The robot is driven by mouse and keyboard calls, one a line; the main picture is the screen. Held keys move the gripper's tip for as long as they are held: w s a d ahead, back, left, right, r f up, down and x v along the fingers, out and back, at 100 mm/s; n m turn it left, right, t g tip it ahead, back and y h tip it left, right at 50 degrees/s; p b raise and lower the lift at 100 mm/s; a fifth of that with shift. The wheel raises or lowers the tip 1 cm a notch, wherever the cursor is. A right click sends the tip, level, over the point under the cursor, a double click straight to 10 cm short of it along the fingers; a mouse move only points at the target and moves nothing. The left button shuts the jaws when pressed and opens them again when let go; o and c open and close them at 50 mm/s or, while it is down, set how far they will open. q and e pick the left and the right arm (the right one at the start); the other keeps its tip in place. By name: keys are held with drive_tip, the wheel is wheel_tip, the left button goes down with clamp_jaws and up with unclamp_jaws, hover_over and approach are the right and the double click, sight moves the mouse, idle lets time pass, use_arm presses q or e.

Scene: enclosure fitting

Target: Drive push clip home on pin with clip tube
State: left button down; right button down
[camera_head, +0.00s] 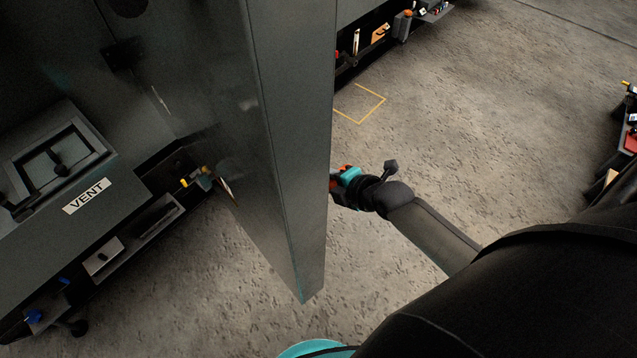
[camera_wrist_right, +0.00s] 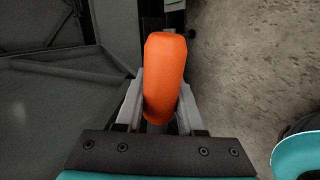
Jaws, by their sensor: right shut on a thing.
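My right gripper (camera_wrist_right: 161,98) is shut on a rounded orange tool body (camera_wrist_right: 165,72), seen in the right wrist view with a grey finger on each side. I cannot tell from its shape whether this is the clip tube. In the head view my right gripper (camera_head: 337,184) is at the right edge of a tall grey panel, which hides its front end. Small orange patches show around it. The push clip and the pin cannot be made out in either view. My left gripper is not in view.
The tall grey panel (camera_head: 292,130) stands upright in mid-view, close to my right gripper. Left of it is a grey enclosure with a VENT label (camera_head: 87,196) and a low shelf with small items. Dark racks stand at the back and far right. Open concrete floor (camera_head: 480,110) lies right.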

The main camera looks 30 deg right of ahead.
drive_tip(key=d, duration=0.2)
drive_tip(key=w+d+b, duration=0.1)
drive_tip(key=d, duration=0.1)
drive_tip(key=shift+b, duration=0.3)
drive_tip(key=shift+s, duration=0.15)
idle(0.5)
